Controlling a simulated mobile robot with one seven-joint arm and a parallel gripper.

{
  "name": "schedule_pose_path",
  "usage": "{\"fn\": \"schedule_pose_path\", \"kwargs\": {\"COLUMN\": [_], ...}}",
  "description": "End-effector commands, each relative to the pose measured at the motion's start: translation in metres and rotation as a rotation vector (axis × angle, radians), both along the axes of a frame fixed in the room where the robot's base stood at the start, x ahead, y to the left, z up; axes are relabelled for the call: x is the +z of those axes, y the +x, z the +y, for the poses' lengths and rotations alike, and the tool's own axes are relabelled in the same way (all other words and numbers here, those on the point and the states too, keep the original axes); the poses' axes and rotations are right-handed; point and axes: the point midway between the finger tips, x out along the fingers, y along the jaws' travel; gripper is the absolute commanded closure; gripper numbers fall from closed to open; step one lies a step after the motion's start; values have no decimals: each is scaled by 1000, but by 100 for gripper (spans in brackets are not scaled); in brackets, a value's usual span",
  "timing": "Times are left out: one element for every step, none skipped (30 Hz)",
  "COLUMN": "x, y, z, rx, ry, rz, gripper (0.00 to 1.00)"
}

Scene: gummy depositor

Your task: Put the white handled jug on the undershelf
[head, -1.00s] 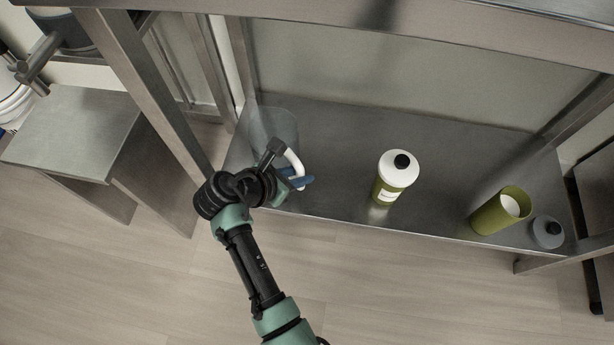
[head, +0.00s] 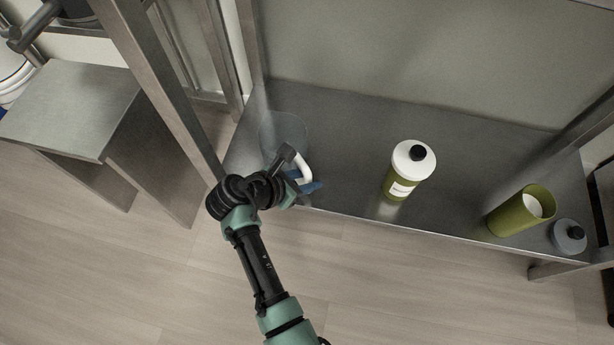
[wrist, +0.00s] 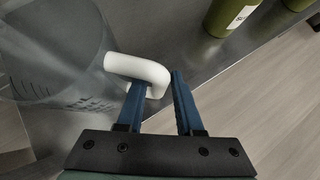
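The jug has a clear, see-through body (head: 283,132) and a white handle (head: 305,167). In the head view it is over the left end of the grey metal undershelf (head: 345,125), near the front edge. The wrist view shows the clear body (wrist: 55,50) at upper left and the white handle (wrist: 135,66) at the fingers. My gripper (head: 312,188) has blue fingers, also in the wrist view (wrist: 160,90). One finger passes inside the handle loop and the other is outside it, with the handle between them. I cannot tell whether the jug's base touches the shelf.
A green bottle with a white top and black cap (head: 408,170) stands mid-shelf. A green cup (head: 520,212) and a grey capped container (head: 568,236) are at the right. A metal table leg (head: 165,95) rises left of my gripper. A low metal stand (head: 70,110) is further left.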

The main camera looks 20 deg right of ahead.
Motion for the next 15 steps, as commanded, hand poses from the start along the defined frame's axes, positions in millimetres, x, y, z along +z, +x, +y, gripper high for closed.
{"fn": "schedule_pose_path", "kwargs": {"x": [0, 0, 0, 0, 0, 0, 0, 0, 0, 0, 1, 2, 4, 7, 12], "y": [0, 0, 0, 0, 0, 0, 0, 0, 0, 0, 0, 0, 0, -1, -2], "z": [0, 0, 0, 0, 0, 0, 0, 0, 0, 0, 0, 0, 1, 3, 6], "rx": [0, 0, 0, 0, 0, 0, 0, 0, 0, 0, 0, -1, 0, 1, 1], "ry": [0, 0, 0, 0, 0, 0, 0, 0, 0, 0, 0, 0, 0, 0, 0], "rz": [0, 0, 0, 0, 0, 0, 0, 0, 0, 0, 0, -1, -1, 0, 0], "gripper": [54, 48, 47, 47, 47, 47, 47, 47, 47, 47, 47, 47, 47, 47, 47]}}
